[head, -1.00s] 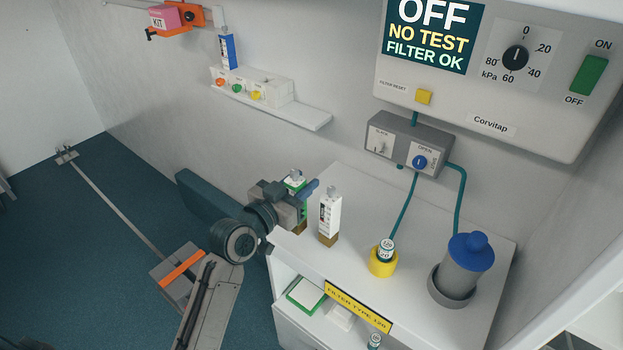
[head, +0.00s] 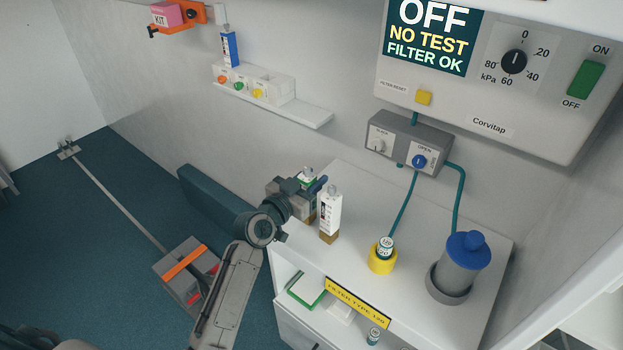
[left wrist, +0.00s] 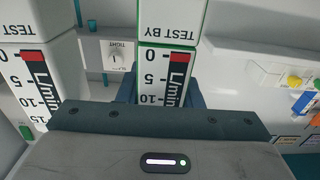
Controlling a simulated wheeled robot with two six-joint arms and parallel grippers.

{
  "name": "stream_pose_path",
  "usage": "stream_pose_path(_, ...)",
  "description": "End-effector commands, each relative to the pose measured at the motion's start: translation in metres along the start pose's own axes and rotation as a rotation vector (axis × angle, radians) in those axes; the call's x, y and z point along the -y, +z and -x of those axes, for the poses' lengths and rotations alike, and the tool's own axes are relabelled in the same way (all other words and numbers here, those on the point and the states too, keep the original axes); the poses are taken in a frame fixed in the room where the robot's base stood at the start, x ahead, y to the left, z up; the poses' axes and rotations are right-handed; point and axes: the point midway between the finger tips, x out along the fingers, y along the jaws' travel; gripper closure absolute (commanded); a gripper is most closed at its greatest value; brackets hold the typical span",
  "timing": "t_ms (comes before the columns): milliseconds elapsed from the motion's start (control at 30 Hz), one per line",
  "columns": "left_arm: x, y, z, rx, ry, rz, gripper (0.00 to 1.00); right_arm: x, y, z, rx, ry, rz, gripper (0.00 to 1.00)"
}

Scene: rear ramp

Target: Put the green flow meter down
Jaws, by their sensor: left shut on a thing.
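The green flow meter (head: 307,179) is upright in my left gripper (head: 314,188), at the back left corner of the white cabinet top. The gripper is shut on it and hides most of its body. I cannot tell whether its base touches the top. A similar white flow meter (head: 330,213) with a brown base stands on the cabinet just right of the gripper. My right gripper is not in view.
The cabinet top (head: 420,215) also holds a yellow-based small canister (head: 382,258) and a grey cylinder with a blue lid (head: 460,265). The control panel (head: 490,95) hangs above the cabinet.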

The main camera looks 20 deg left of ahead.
Motion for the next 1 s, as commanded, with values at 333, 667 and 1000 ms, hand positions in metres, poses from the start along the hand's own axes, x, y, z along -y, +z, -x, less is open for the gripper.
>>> stream_pose_path(333,0.000,0.002,0.000,0.000,0.000,0.000,0.46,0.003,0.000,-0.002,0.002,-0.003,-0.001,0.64)
stream_pose_path(667,0.000,0.002,0.020,0.002,0.000,-0.003,0.46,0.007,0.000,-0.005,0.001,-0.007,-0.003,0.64)
stream_pose_path(1000,-0.001,0.001,0.093,0.003,0.002,-0.004,0.46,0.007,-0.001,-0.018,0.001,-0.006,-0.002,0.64)
